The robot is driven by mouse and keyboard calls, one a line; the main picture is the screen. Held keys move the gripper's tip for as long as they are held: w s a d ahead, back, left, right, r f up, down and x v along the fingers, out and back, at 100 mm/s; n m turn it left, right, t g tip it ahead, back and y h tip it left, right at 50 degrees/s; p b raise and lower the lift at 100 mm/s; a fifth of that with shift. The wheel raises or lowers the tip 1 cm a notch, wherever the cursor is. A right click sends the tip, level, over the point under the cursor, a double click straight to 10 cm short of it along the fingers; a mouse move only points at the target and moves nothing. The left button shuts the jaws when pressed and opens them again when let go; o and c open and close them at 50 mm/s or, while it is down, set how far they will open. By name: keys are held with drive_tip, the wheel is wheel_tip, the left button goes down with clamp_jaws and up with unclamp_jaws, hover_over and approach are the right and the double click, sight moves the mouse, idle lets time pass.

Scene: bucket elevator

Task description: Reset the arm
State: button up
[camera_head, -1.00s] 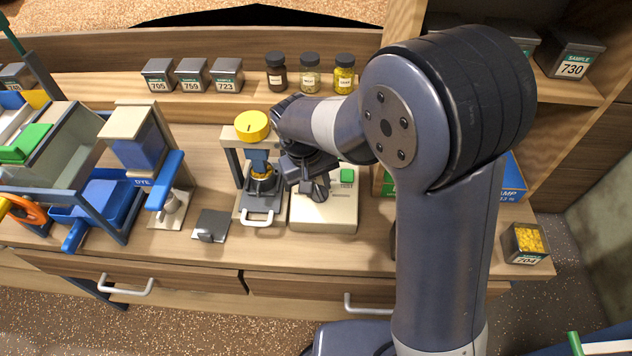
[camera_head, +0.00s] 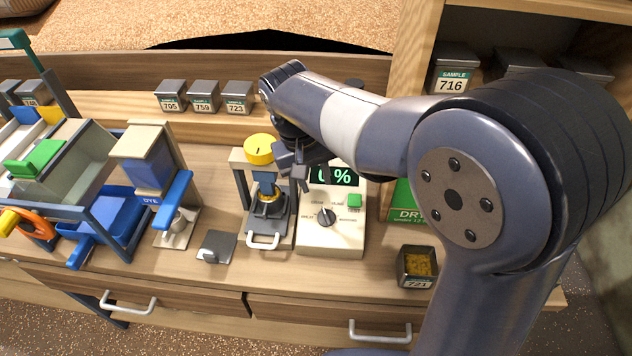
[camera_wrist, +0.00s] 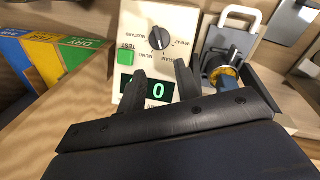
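My gripper (camera_head: 296,172) hangs above the back of the cream tester box (camera_head: 332,238), beside the yellow-knobbed press (camera_head: 259,150). In the wrist view my gripper (camera_wrist: 161,76) has its two dark fingers apart, with nothing between them. The tester's black dial (camera_head: 325,216) and green TEST button (camera_head: 354,200) are in clear view, and the gripper is apart from the dial. The tester's display (camera_head: 335,176) is partly covered by the gripper in the head view; a green 0 shows there and in the wrist view (camera_wrist: 157,91).
A DYE dispenser (camera_head: 150,178) with a blue lever, a grey plate (camera_head: 217,246) and blue trays (camera_head: 105,213) stand left. An open sample box 721 (camera_head: 417,268) and a green DRY box (camera_head: 405,203) are right. Sample boxes (camera_head: 204,97) line the back shelf.

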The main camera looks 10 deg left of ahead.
sight(325, 211)
drive_tip(key=shift+f, duration=0.1)
drive_tip(key=f, duration=0.3)
drive_tip(key=d+f, duration=0.1)
drive_tip(key=f, duration=0.3)
drive_tip(key=w+f, duration=0.1)
drive_tip(key=f, duration=0.2)
drive_tip(key=shift+d+f, duration=0.2)
drive_tip(key=shift+d, duration=0.2)
